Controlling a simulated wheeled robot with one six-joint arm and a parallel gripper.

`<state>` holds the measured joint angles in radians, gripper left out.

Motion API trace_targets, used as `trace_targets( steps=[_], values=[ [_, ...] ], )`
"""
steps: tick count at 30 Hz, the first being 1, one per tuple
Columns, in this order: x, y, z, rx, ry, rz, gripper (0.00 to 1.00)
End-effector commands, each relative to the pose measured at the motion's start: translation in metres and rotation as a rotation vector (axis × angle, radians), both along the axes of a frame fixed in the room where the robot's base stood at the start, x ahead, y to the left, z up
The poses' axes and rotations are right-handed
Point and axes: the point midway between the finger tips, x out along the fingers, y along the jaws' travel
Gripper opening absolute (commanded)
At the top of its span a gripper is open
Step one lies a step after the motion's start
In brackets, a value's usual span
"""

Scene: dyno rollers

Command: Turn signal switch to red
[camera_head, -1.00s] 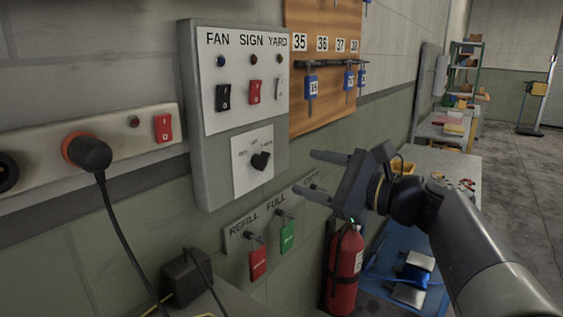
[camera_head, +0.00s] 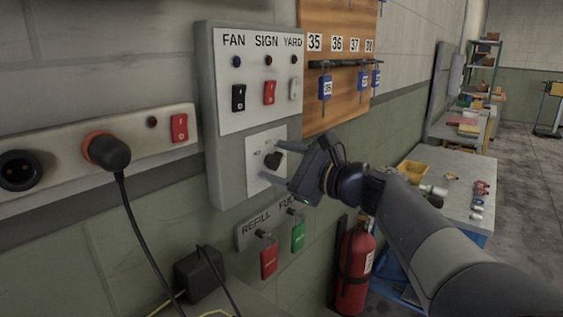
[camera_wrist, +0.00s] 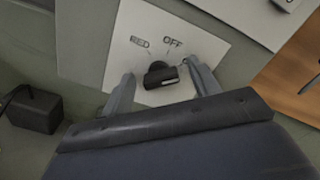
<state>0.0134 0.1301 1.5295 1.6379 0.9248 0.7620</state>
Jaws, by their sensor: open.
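The signal switch is a black rotary knob (camera_head: 273,160) on a white plate (camera_head: 255,181) low on the grey wall panel. In the wrist view the knob (camera_wrist: 158,74) sits below the printed labels RED and OFF. A pale mark shows on its right side; I cannot tell surely which label it points to. A third label is hidden behind the right finger. My gripper (camera_head: 269,163) is open, its fingers on either side of the knob. In the wrist view the fingertips (camera_wrist: 160,71) flank it, with visible gaps; I see no contact.
FAN, SIGN and YARD rocker switches (camera_head: 269,92) sit above the knob. Red and green tags (camera_head: 268,261) hang from hooks below. A plugged socket strip (camera_head: 60,155) is at left, a key board (camera_head: 338,100) at upper right, a fire extinguisher (camera_head: 354,272) below right.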

Motion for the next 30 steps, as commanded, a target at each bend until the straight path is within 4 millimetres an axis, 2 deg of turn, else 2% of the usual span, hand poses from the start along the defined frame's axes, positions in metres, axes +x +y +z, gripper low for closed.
trace_targets(
  steps=[3, 19, 30],
  values=[
    [-0.0001, -0.0002, 0.0001, 0.0, 0.0, 0.0, 0.57],
    [-0.0002, -0.0003, 0.0, -0.001, -0.001, 0.0, 0.14],
    [-0.0006, -0.0002, -0.0027, -0.042, -0.056, 0.0, 0.14]
  ],
)
